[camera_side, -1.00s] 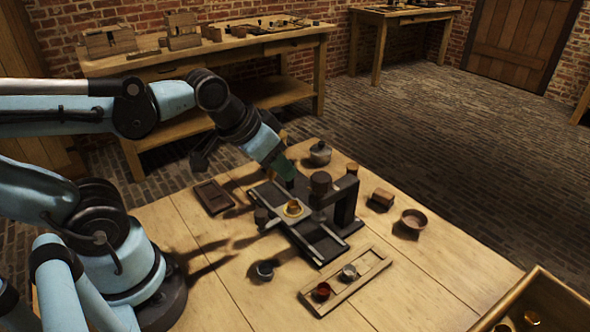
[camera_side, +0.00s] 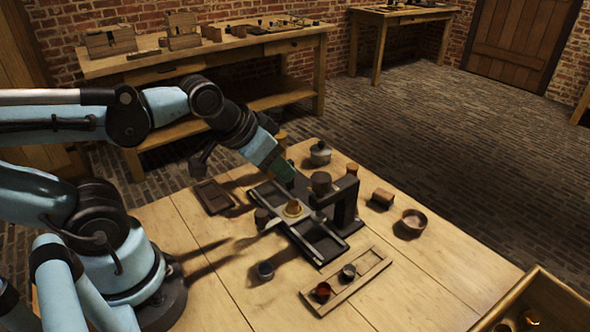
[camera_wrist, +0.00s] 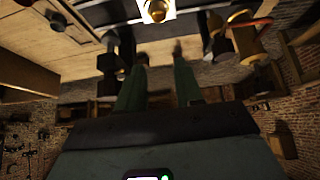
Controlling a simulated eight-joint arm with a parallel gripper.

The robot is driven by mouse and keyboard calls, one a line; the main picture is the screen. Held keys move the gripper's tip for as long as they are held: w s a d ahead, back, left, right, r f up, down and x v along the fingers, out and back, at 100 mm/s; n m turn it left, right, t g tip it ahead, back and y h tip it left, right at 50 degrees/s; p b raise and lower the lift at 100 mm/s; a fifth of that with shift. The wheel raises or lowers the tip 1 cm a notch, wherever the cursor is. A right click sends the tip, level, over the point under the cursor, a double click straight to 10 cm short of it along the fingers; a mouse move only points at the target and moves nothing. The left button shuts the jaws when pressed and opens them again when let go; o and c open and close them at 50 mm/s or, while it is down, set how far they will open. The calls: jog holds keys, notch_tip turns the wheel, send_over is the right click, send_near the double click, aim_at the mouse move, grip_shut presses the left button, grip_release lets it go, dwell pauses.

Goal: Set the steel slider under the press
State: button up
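The steel slider (camera_side: 278,213) is a pale flat plate lying across the dark press base in the side view, with a brass piece (camera_side: 293,208) on top. The brass piece and pale plate also show at the top edge of the wrist view (camera_wrist: 157,10). The press (camera_side: 346,202) stands at the slider's right, its dark round head (camera_side: 321,182) close beside the brass piece. My gripper (camera_side: 291,178) has green fingers, just behind the slider and left of the press head. In the wrist view its two fingers (camera_wrist: 157,75) stand apart with nothing clearly held. Fingertip contact with the slider cannot be told.
A wooden tray (camera_side: 336,302) with two small cups lies in front. A small dark cup (camera_side: 265,270) stands left of it. A bowl (camera_side: 413,220) and a wooden block (camera_side: 382,197) are right of the press. A shallow dark tray (camera_side: 212,196) lies at left.

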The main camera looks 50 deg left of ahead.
aim_at(260, 213)
jog(key=shift+o, duration=1.8)
jog(key=shift+n+g, duration=0.3)
jog(key=shift+n, duration=0.1)
jog(key=s+r+n+g, duration=0.35)
jog(key=n+g, duration=0.35)
jog(key=n, duration=0.3)
jog(key=shift+s+a+f, duration=0.1)
jog(key=shift+a+f, duration=0.05)
jog(key=shift+f, duration=2.95)
jog(key=shift+a+f, duration=0.1)
jog(key=shift+f, duration=3)
grip_shut()
